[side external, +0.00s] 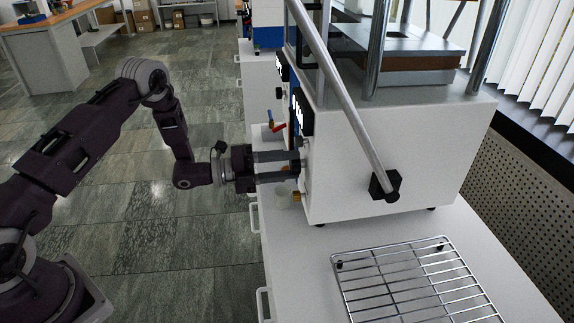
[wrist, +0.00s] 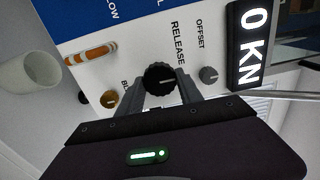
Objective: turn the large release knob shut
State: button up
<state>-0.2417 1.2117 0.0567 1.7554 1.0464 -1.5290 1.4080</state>
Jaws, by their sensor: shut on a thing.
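The large release knob (wrist: 160,79) is black and ribbed, with a white pointer line, on the white front panel of the press beside the word RELEASE. My gripper (wrist: 158,88) has its two fingers on either side of the knob and is shut on it.
A display (wrist: 254,45) reads 0 KN. A pale cup (side external: 284,195) stands below my gripper. A long metal lever (side external: 345,100) runs along the press side. A wire rack (side external: 415,283) lies on the bench.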

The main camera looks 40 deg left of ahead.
jog(key=shift+a, duration=0.1)
jog(key=o, duration=1.4)
jog(key=shift+c, duration=0.2)
jog(key=v, duration=0.7)
jog(key=shift+r, duration=0.1)
